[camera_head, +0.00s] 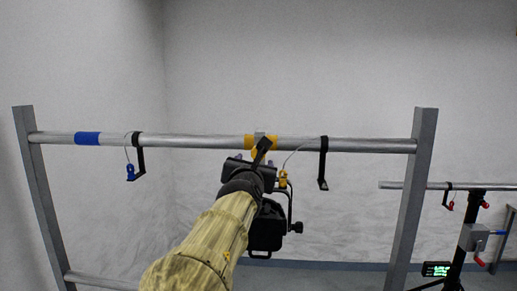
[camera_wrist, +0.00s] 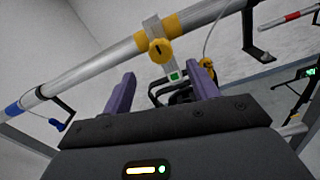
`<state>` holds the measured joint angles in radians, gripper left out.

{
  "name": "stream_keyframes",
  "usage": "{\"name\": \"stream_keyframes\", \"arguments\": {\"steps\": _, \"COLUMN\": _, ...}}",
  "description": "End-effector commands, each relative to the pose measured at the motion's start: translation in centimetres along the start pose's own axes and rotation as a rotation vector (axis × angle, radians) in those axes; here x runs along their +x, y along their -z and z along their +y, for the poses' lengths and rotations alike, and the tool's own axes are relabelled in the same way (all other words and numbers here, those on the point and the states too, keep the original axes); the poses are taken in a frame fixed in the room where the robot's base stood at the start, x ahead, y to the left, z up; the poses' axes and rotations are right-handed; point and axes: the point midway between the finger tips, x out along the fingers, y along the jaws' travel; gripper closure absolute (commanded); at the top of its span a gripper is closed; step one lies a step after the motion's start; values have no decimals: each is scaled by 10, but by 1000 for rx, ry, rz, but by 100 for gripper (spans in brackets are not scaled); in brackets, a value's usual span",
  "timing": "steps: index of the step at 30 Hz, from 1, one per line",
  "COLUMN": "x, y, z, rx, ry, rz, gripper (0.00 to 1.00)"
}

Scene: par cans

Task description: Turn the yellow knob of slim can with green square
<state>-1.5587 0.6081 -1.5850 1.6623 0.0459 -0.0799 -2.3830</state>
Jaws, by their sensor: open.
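In the wrist view a yellow knob (camera_wrist: 160,50) sits on the front of a grey clamp hung on the metal pipe, between yellow bands. A green square (camera_wrist: 174,76) is on the clamp's lower part. My gripper (camera_wrist: 166,82) is open, its two purple fingers apart, below the knob and not touching it. In the head view the yellow knob (camera_head: 257,152) shows only in part behind my gripper (camera_head: 263,148). The black can (camera_head: 266,229) hangs below the pipe, partly hidden by my arm.
The pipe (camera_head: 200,141) runs between two grey posts (camera_head: 424,140). Black hooks hang at left (camera_head: 139,160) and right (camera_head: 323,165), the left one beside a blue clip (camera_head: 130,170). A second pipe on a stand (camera_head: 470,230) with red parts is at far right.

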Motion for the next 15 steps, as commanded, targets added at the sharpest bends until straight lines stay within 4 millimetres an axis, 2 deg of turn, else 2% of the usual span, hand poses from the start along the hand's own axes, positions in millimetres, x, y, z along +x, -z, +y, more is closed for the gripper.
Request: {"name": "stream_keyframes", "arguments": {"steps": 15, "x": 55, "y": -4, "z": 0, "rx": -2, "ry": 2, "rz": 0, "gripper": 41}}
